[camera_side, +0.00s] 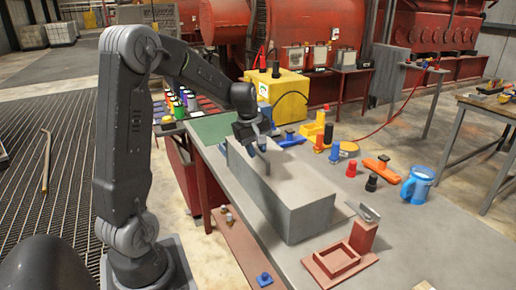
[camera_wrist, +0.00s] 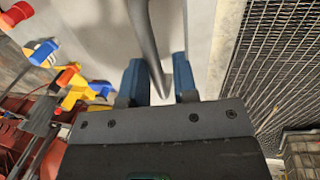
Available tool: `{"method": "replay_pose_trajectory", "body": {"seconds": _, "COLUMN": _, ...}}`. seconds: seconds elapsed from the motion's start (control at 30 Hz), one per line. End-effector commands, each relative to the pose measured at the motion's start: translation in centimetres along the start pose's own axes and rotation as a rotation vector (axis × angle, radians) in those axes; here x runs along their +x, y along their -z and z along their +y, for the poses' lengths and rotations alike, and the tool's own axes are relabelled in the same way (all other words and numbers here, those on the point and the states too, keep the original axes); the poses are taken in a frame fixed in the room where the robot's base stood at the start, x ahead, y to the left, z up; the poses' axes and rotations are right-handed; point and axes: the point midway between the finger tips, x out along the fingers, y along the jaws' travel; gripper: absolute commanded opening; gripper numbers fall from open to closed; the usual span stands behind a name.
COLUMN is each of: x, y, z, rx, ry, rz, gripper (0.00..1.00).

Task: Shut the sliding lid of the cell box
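The cell box (camera_side: 312,215) is a long grey box on the table, with a flat lighter grey lid (camera_side: 290,178) along its top. A dark curved handle (camera_wrist: 147,35) rises from the lid and also shows in the side view (camera_side: 265,158). My gripper (camera_side: 258,143) is at the far end of the box, just above the lid. In the wrist view its two blue fingers (camera_wrist: 160,82) are apart, with the handle's narrow end between them. I see a gap beside the handle; contact with a finger is unclear. How far the lid covers the box is hard to tell.
A red-brown tray (camera_side: 338,262) lies near the box's near end. A blue mug (camera_side: 417,186), an orange tool (camera_side: 382,167) and several coloured pieces stand right of the box. A yellow case (camera_side: 285,97) stands behind.

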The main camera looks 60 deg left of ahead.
Motion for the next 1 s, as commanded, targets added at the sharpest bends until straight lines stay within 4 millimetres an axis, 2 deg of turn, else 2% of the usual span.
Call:
{"method": "replay_pose_trajectory", "body": {"seconds": 0.03, "x": 0.0, "y": 0.0, "z": -0.1, "rx": 0.0, "ry": 0.002, "rz": 0.0, "gripper": 0.3}}
{"method": "replay_pose_trajectory", "body": {"seconds": 0.13, "x": 0.1, "y": 0.0, "z": 0.0, "rx": 0.0, "ry": 0.0, "rz": 0.0, "gripper": 0.39}}
{"method": "replay_pose_trajectory", "body": {"seconds": 0.47, "x": -0.5, "y": 0.0, "z": 0.2, "rx": 0.0, "ry": -0.004, "rz": 0.001, "gripper": 0.4}}
{"method": "replay_pose_trajectory", "body": {"seconds": 0.57, "x": -1.7, "y": 0.0, "z": 0.2, "rx": 0.0, "ry": -0.006, "rz": 0.002, "gripper": 0.4}}
{"method": "replay_pose_trajectory", "body": {"seconds": 1.0, "x": -11.0, "y": 0.1, "z": 0.1, "rx": -0.001, "ry": -0.005, "rz": 0.003, "gripper": 0.4}}
